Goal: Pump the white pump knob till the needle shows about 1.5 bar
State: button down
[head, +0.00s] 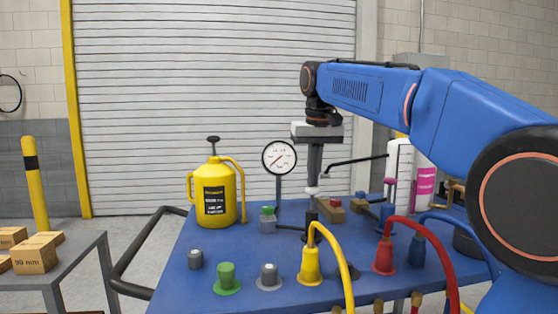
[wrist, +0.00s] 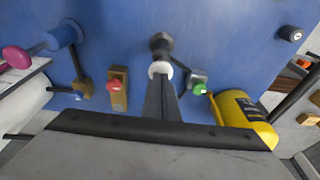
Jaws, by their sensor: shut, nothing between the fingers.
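The white pump knob (head: 312,191) is on a dark pump body (head: 310,213) on the blue bench. My gripper (head: 313,183) points straight down with its fingers shut and empty, its tips right above the knob. In the wrist view the white knob (wrist: 160,67) shows just beyond my gripper's fingertips (wrist: 160,79); I cannot tell whether they touch. The round white gauge (head: 279,157) stands on a post behind and left of the pump. Its reddish needle points to the lower left; the figures are too small to read.
A yellow jug (head: 214,195) stands at the back left of the blue bench (head: 205,285). Yellow (head: 310,262) and red (head: 384,256) plugs with hoses stand in front and to the right. A block with a red button (wrist: 115,86) and a green-capped valve (wrist: 199,87) flank the pump.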

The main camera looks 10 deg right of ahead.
jog(key=shift+f, duration=1.6)
jog(key=shift+r, duration=2.4)
jog(key=shift+f, duration=0.15)
jog(key=shift+f, duration=2.25)
jog(key=shift+r, duration=2.4)
jog(key=shift+f, duration=0.1)
